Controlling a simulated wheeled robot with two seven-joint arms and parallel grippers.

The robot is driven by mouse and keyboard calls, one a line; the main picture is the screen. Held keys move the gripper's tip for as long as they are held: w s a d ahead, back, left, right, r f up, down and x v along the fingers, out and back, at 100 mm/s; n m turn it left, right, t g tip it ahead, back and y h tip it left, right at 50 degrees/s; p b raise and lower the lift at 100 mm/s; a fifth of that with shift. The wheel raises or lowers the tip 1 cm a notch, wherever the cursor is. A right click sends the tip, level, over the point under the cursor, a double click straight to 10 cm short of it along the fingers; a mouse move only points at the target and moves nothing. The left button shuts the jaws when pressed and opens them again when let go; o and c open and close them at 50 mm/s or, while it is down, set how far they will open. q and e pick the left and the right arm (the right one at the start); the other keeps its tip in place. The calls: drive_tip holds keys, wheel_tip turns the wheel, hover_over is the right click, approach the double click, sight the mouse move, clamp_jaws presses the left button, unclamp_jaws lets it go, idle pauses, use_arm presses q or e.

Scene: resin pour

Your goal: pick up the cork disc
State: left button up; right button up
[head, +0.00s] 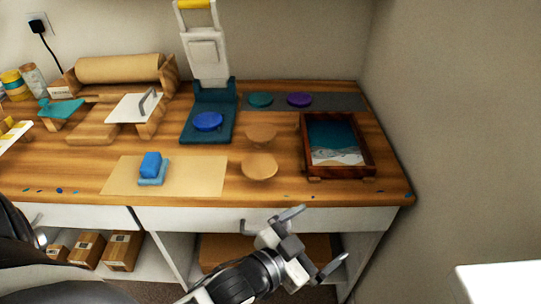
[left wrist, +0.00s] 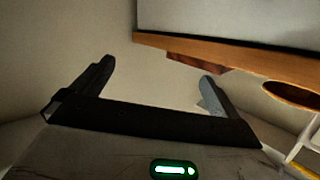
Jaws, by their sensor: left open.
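Two round cork discs lie flat on the wooden bench, one at the front (head: 259,168) and one just behind it (head: 261,133). My left gripper (head: 320,236) is in front of the bench's front edge, to the right of and nearer than the front disc. It is open, with nothing between its fingers. In the left wrist view its two fingers (left wrist: 155,85) stand wide apart against a plain wall. A brown round shape at the right edge there may be a cork disc, but I cannot tell. My right gripper is not in view.
A dark-framed tray (head: 368,150) with a blue and sandy picture stands right of the discs. A teal press (head: 190,135) with a blue disc (head: 208,121) stands behind left. A tan mat (head: 112,180) with a blue block (head: 151,164) lies left. A drawer handle protrudes below the bench.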

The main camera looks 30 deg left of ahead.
use_arm(q)
drive_tip(key=d+r+m+g+h+p, duration=0.1)
drive_tip(key=d+r+m+g+h, duration=0.7)
drive_tip(key=m, duration=0.7)
drive_tip(key=d+r+m+g+h, duration=0.5)
drive_tip(key=r+m, duration=0.5)
drive_tip(key=m, duration=0.5)
drive_tip(key=m+g+y+p, duration=0.2)
drive_tip(key=m+y, duration=0.3)
drive_tip(key=y, duration=1.3)
hover_over(260, 165)
drive_tip(key=f, duration=0.7)
drive_tip(key=shift+w+d+f, duration=0.2)
drive_tip(key=shift+w+f, duration=0.05)
drive_tip(key=shift+w, duration=0.05)
drive_tip(key=f, duration=0.4)
drive_tip(key=shift+s+a+f+p, duration=0.2)
drive_tip(key=shift+s+f+p, duration=0.1)
drive_tip(key=shift+s, duration=0.1)
drive_tip(key=shift+f, duration=0.55)
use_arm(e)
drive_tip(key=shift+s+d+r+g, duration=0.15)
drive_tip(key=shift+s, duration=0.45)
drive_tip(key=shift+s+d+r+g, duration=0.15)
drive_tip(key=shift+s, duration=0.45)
use_arm(q)
drive_tip(key=shift+f, duration=0.25)
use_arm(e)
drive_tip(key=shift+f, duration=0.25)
